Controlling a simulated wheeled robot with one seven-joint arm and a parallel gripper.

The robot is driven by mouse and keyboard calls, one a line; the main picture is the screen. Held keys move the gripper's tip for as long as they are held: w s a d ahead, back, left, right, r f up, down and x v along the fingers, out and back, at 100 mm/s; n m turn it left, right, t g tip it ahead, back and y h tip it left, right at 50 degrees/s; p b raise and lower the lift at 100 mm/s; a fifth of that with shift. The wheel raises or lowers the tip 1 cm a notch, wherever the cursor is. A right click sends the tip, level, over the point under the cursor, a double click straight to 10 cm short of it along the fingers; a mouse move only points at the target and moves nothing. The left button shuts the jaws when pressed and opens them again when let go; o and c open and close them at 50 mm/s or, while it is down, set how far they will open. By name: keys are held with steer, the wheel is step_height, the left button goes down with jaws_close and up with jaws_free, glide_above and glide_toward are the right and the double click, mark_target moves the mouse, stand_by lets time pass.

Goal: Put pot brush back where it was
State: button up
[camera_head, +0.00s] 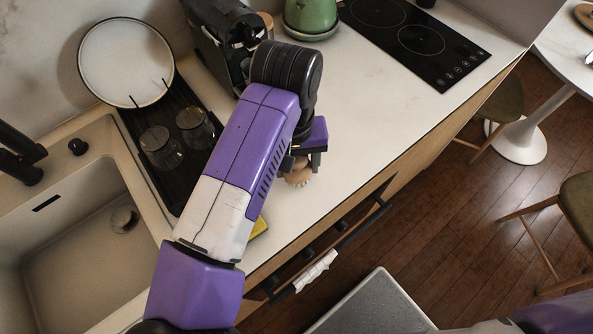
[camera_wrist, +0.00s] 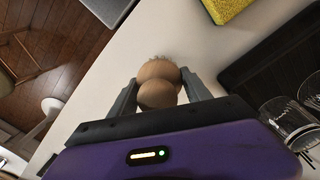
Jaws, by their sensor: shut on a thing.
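The pot brush (camera_wrist: 158,82) is round and wooden with pale bristles. In the wrist view it sits between the two fingers of my gripper (camera_wrist: 160,93), which are shut on its knob. In the head view the brush (camera_head: 299,176) shows below my gripper (camera_head: 301,160), over the counter near its front edge, with its bristles pointing down. I cannot tell whether the bristles touch the counter. My arm hides part of the counter to the left of it.
A yellow sponge (camera_head: 259,228) lies near the counter edge, partly behind my arm. A black drying rack (camera_head: 180,190) with glasses and a plate stands beside the sink (camera_head: 85,250). A coffee machine (camera_head: 222,40), green pot (camera_head: 310,16) and hob (camera_head: 425,40) stand at the back. The counter right of my gripper is clear.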

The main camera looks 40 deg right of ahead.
mark_target(297, 172)
steer(key=shift+f+b, duration=0.4)
steer(key=shift+f, duration=1.3)
steer(key=shift+f+b, duration=0.15)
steer(key=shift+b, duration=0.15)
steer(key=o, duration=1.5)
steer(key=shift+c, duration=0.2)
steer(key=shift+r+p, duration=0.35)
steer(key=shift+p, duration=0.15)
steer(key=r, duration=0.4)
steer(key=r+b, duration=0.1)
steer(key=r, duration=0.2)
steer(key=r+b, duration=0.1)
steer(key=r, duration=0.3)
steer(key=shift+w+a+r, duration=0.1)
steer(key=shift+a+r, duration=0.15)
steer(key=shift+r, duration=0.05)
